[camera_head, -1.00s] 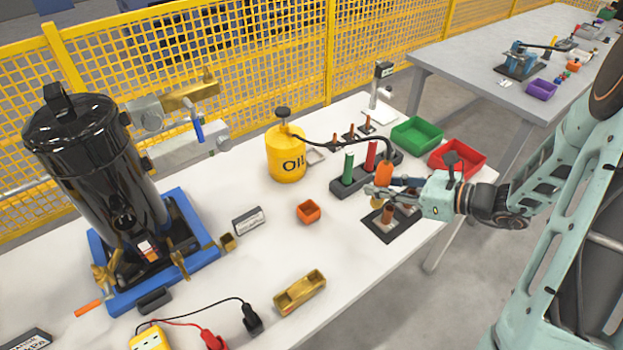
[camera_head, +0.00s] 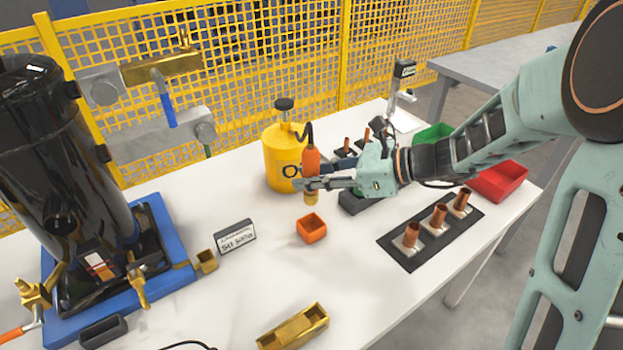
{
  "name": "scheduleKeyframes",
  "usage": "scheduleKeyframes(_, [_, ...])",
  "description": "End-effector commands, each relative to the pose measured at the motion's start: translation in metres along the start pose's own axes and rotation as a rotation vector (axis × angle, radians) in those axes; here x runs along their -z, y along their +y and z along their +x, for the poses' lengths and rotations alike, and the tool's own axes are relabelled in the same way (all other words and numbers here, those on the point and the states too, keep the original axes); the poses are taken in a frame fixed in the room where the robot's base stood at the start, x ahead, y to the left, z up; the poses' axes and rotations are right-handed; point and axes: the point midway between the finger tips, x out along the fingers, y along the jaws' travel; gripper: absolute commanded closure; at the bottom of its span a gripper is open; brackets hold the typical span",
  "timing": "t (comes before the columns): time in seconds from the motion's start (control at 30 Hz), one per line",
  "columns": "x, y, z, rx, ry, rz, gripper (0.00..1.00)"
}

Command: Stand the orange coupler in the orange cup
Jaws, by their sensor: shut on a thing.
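The orange coupler (camera_head: 312,163) is upright in my gripper (camera_head: 311,184), with its orange body above the fingers and its brass end below them. My gripper is shut on it, reaching in from the right. The orange cup (camera_head: 311,230) is a small square open box standing on the white table. In the picture the coupler's brass end hangs just above the cup's back rim, apart from it. I cannot tell the exact height or depth between them. The fingers partly hide the coupler's middle.
A yellow oil can (camera_head: 281,160) stands close behind the coupler. A black plate (camera_head: 394,252) with copper stubs lies to the right. A labelled block (camera_head: 235,236) and a brass tray (camera_head: 293,328) are nearby. The black compressor (camera_head: 60,170) stands at left. Table around the cup is clear.

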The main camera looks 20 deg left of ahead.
Motion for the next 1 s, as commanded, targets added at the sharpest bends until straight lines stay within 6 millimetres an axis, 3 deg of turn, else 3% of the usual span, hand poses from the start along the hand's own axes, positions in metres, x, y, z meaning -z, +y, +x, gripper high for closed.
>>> scheduleKeyframes(0.37, [-0.001, 0.0, -0.001, 0.001, -0.002, 0.002, 1.0])
scheduleKeyframes(1.0, [0.048, -0.001, 0.019, 0.002, -0.002, 0.001, 1.0])
